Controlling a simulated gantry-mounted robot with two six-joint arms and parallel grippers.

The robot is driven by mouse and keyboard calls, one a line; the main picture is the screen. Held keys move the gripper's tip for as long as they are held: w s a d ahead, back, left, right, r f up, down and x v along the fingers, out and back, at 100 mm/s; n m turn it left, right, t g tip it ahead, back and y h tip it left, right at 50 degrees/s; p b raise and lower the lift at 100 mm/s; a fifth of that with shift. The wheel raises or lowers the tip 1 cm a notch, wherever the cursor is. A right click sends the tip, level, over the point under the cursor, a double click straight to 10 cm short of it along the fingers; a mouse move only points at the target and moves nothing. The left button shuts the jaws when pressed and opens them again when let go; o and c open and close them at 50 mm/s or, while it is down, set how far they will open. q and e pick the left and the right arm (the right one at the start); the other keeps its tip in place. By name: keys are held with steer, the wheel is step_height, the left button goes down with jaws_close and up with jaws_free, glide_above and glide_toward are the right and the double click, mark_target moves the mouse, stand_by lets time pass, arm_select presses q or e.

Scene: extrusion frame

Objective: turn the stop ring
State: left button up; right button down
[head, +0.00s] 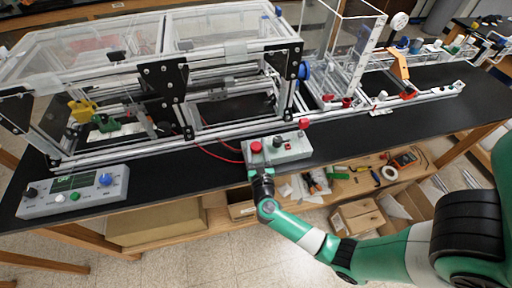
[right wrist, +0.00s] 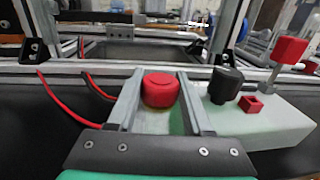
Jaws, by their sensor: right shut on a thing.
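The stop ring is a red, round mushroom knob (head: 257,147) on top of a light grey control box (head: 290,152) at the front edge of the black bench. My right gripper (head: 259,160) reaches it from the front. In the right wrist view, the two grey fingers stand on either side of the red knob (right wrist: 160,90), shut on it. The knob sits upright on the box. The fingers partly hide its lower sides. My left gripper is not in view.
The box also carries a black knob (right wrist: 225,85) and a red lever (right wrist: 289,50), right of my fingers. Red cables (right wrist: 98,88) run behind on the left. The extrusion frame (head: 190,60) stands close behind. Another control box (head: 75,192) lies at left, with free bench between.

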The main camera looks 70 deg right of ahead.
steer(key=m+g+b, duration=0.1)
steer(key=g+b, duration=0.1)
steer(key=m+g+h+b, duration=0.1)
steer(key=m+g+b, duration=0.1)
steer(key=m+g+h+b, duration=0.1)
steer(key=g+b, duration=0.1)
steer(key=g, duration=0.1)
steer(key=shift+f+m, duration=0.3)
steer(key=shift+m, duration=0.1)
steer(key=shift+r+m+g+h+b, duration=0.25)
steer(key=shift+m+g+b, duration=0.45)
steer(key=shift+g+b, duration=0.45)
steer(key=shift+c, duration=1.5)
jaws_free()
steer(key=a, duration=1.1)
steer(key=shift+a, duration=0.25)
